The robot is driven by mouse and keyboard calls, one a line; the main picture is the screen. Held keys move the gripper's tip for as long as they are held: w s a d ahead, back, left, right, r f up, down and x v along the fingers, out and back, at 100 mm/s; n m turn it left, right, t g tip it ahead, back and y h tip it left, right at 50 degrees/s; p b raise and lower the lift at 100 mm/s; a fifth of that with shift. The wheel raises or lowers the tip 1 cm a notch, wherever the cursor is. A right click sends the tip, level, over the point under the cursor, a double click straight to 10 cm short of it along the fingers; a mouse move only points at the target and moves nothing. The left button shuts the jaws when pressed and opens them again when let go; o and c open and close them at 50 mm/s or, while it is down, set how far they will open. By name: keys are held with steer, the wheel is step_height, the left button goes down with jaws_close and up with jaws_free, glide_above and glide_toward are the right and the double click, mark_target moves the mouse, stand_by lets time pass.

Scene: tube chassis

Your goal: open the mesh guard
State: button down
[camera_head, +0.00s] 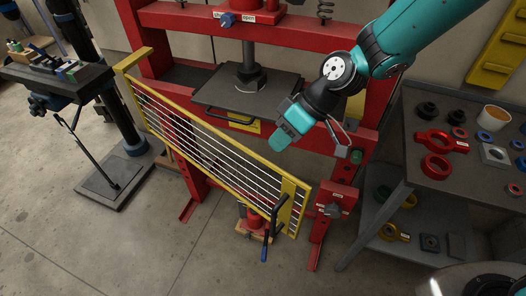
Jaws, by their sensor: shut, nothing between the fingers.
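The mesh guard (215,140) is a yellow frame with thin pale bars. It slants across the front of the red press, from high at the left to low at the right. Its right end is a wider yellow plate (289,200) with a dark upright handle (277,217) beside it. That end is near the press's right leg; I cannot tell whether it touches. My gripper (281,140) hangs from the teal arm, above and behind the guard's right half in the picture, apart from the handle. It looks shut and empty; its fingertips are not clear.
The press bed plate (245,92) is behind the guard. A red box with a dark knob (334,209) is on the right leg. A grey bench (455,190) with rings stands right. A black stand (120,150) is left.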

mark_target(263, 157)
steer(key=shift+s+a+f+p, duration=0.35)
steer(key=shift+s+a+p, duration=0.05)
steer(key=shift+s+a, duration=0.45)
steer(key=shift+s+a+f+p, duration=0.3)
steer(key=shift+s+a+p, duration=0.05)
steer(key=shift+s+a, duration=0.5)
